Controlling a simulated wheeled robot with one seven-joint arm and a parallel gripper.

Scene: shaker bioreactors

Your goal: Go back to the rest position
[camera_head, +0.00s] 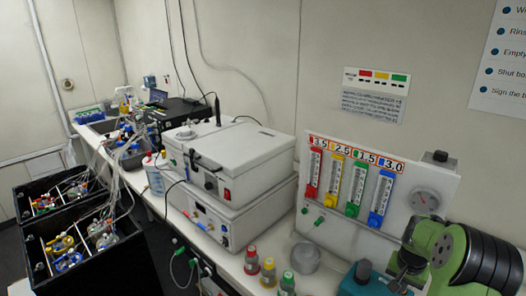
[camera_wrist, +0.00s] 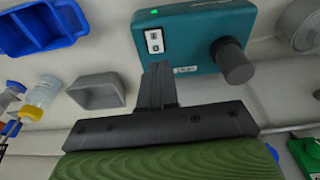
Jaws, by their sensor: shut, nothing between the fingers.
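My gripper (camera_wrist: 158,82) is shut and empty in the wrist view, its dark fingers together. The fingertips appear in front of the lower edge of a teal box (camera_wrist: 190,35) with a green light, a white switch panel and a dark round knob. I cannot tell whether they touch it. In the head view, my green and black arm fills the lower right corner, and the teal box (camera_head: 362,276) shows beside it at the bottom edge. The fingertips cannot be made out there.
In the wrist view, a grey tray (camera_wrist: 97,92), a blue bin (camera_wrist: 40,28) and a yellow-capped bottle (camera_wrist: 40,95) lie left of my gripper. In the head view, a flowmeter panel (camera_head: 340,215), capped bottles (camera_head: 268,272) and a white shaker unit (camera_head: 240,160) crowd the bench.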

